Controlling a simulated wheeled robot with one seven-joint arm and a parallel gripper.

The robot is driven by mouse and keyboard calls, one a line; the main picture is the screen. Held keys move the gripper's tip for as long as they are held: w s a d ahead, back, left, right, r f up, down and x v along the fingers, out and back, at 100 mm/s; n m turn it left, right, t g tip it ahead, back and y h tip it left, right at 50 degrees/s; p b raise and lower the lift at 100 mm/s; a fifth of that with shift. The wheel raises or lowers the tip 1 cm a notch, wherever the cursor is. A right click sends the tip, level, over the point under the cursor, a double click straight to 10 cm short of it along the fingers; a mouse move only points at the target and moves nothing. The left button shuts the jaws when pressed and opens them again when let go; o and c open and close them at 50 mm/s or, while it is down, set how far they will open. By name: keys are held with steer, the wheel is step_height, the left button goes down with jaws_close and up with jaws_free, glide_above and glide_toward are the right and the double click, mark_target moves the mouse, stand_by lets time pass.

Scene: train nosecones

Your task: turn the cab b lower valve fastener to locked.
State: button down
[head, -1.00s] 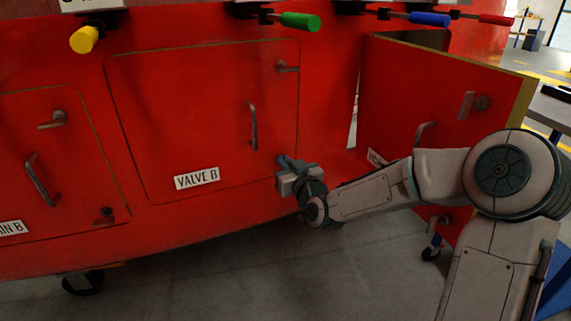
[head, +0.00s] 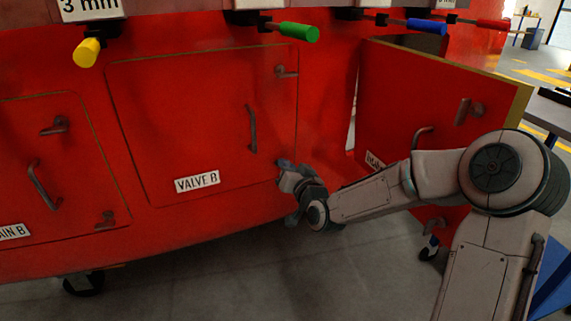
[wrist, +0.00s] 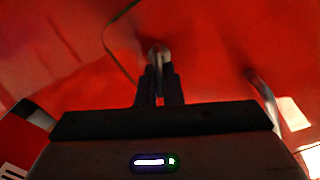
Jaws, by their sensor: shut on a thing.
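The red panel marked VALVE B (head: 200,125) is closed in the head view. Its lower fastener is at the lower right corner, mostly hidden by my gripper (head: 284,165) in that view. In the wrist view the grey metal end of the fastener (wrist: 158,54) shows between and just beyond the fingers of my gripper (wrist: 160,82). The fingers are shut on it. How far the fastener is turned cannot be told clearly.
The VALVE B panel has an upper fastener (head: 287,71) and a curved handle (head: 252,128). A red door (head: 400,105) stands open at right, close to my arm. Coloured levers, such as the green one (head: 298,32), stick out above.

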steer(key=m+p, duration=0.1)
steer(key=m, duration=0.2)
steer(key=m+p, duration=0.1)
steer(key=m, duration=0.2)
steer(key=shift+w+d+f, duration=0.1)
steer(key=shift+d+f, duration=0.1)
steer(key=m, duration=0.2)
steer(key=m+p, duration=0.1)
steer(key=m, duration=0.1)
steer(key=m+p, duration=0.1)
steer(key=m, duration=0.1)
steer(key=shift+f, duration=0.35)
steer(key=shift+m, duration=0.3)
steer(key=c, duration=1.6)
jaws_free()
steer(key=shift+d, duration=0.1)
steer(key=p+v, duration=0.1)
steer(key=v, duration=0.3)
steer(key=p+v, duration=0.2)
steer(key=v, duration=0.1)
steer(key=p+v, duration=0.2)
steer(key=v, duration=0.2)
steer(key=shift+s+d+r, duration=0.25)
steer(key=shift+s+r, duration=0.05)
